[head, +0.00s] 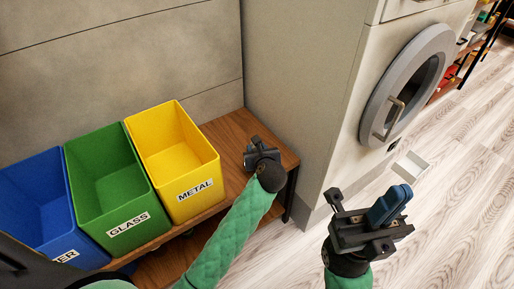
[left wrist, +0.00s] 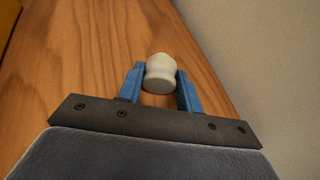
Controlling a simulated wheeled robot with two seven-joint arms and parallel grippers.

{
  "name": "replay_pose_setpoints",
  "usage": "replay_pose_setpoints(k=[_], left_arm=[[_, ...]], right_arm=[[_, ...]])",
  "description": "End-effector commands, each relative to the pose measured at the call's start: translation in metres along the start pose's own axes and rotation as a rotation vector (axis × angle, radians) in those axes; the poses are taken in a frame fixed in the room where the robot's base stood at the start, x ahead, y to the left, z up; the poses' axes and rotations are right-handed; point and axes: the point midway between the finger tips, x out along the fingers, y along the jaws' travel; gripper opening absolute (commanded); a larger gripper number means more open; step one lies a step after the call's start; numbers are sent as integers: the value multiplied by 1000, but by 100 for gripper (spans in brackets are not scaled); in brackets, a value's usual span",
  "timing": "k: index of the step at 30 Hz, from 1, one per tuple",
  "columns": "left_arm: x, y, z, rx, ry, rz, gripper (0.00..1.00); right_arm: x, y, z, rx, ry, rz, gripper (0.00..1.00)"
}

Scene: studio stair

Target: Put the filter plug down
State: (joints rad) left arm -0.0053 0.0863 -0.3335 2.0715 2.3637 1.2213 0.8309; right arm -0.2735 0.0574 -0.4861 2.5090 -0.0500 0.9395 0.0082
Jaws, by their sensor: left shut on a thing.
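The filter plug (left wrist: 160,74) is a small cream-white knob with a rounded top. It sits between the blue fingers of my left gripper (left wrist: 160,87), which is shut on it. In the head view my left gripper (head: 261,153) is over the wooden bench (head: 226,131), right of the yellow bin; the plug cannot be made out there. Wood fills the background behind the plug in the left wrist view; I cannot tell whether the plug touches it. My right gripper (head: 392,204) is over the floor at the right, its blue fingers close together with nothing visible between them.
Blue (head: 38,205), green (head: 104,185) and yellow (head: 172,158) bins stand on the bench. A grey cabinet wall (head: 295,95) rises behind its right end. A washer with a round door (head: 405,85) is at the right. A pale object (head: 409,166) lies on the floor.

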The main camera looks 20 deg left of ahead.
Motion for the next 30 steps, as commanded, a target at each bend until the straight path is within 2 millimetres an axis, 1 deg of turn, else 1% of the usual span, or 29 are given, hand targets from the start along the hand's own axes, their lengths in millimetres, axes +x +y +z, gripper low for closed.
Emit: replay_pose_setpoints(k=[1,2,3,5,14,17,19,23,30], left_arm=[[0,0,0,0,-1,0,0],[0,0,0,0,0,0,39],[0,0,0,0,0,0,47],[0,0,0,0,0,0,57],[0,0,2,0,-1,0,57],[-2,0,7,0,-2,0,57],[-4,0,14,0,-3,0,57],[-24,0,12,-1,2,-1,57],[-70,0,13,-2,3,0,57]], right_arm=[[0,0,0,0,0,0,0],[0,0,0,0,0,1,0],[0,0,0,0,0,1,0],[0,0,0,0,0,1,0],[0,0,0,0,0,2,0],[0,0,0,0,0,2,0],[1,0,0,0,0,1,0],[6,-1,0,-6,1,-3,0],[10,2,-3,-31,-4,-14,0]])
